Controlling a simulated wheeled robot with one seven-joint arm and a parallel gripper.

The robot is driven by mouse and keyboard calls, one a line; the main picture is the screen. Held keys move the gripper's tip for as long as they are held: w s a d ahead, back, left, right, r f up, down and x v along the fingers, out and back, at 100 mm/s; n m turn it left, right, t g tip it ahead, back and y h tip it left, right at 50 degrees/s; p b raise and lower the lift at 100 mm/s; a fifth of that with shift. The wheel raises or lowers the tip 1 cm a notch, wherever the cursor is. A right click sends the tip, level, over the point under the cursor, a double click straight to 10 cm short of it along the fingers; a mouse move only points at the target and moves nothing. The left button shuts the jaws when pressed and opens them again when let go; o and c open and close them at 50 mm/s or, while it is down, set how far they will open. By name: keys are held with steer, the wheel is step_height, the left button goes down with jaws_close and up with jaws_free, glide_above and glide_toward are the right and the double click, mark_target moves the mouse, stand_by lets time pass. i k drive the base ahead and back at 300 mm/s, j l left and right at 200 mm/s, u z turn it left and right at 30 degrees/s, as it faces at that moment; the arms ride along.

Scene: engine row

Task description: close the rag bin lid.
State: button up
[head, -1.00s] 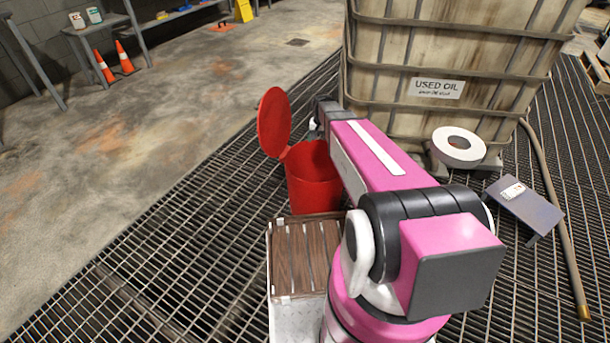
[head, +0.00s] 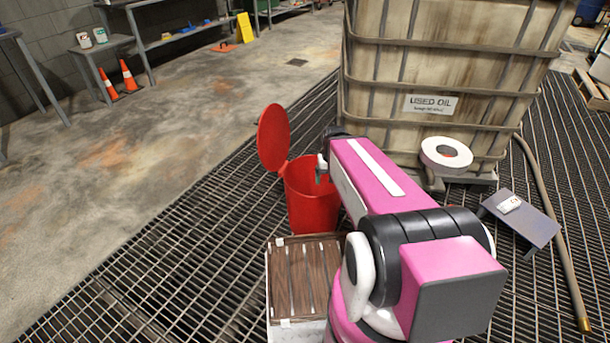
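The red rag bin (head: 313,203) stands on the grating, left of my arm. Its round red lid (head: 273,138) is open, standing steeply up at the bin's left rim by its hinge. My gripper (head: 320,174) is at the far end of my pink arm, over the right part of the bin's opening. It is apart from the lid. The gripper is small and partly hidden by my arm, so I cannot make out its fingers or their gap. My arm also hides the bin's right side.
A used oil tank (head: 432,75) in a metal cage stands behind my arm. A slatted wooden crate top (head: 304,278) is in front of the bin. Open floor (head: 180,140) is left.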

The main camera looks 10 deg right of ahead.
mark_target(273, 131)
steer(key=k, duration=0.9)
steer(key=i+j+z, duration=0.1)
steer(key=j, duration=0.3)
steer(key=i+j+z, duration=0.15)
steer(key=j, duration=0.3)
steer(key=i+j+z, duration=0.1)
steer(key=i+j, duration=0.15)
steer(key=j, duration=0.2)
steer(key=i+j+z, duration=0.1)
steer(key=j, duration=0.4)
steer(key=i+j+z, duration=0.15)
steer(key=j, duration=0.3)
steer(key=i+j+z, duration=0.1)
steer(key=j, duration=0.4)
steer(key=i+j+z, duration=0.15)
steer(key=j, duration=0.3)
steer(key=j+z, duration=0.2)
steer(key=j, duration=0.25)
steer(key=i+j+z, duration=0.15)
steer(key=j, duration=0.35)
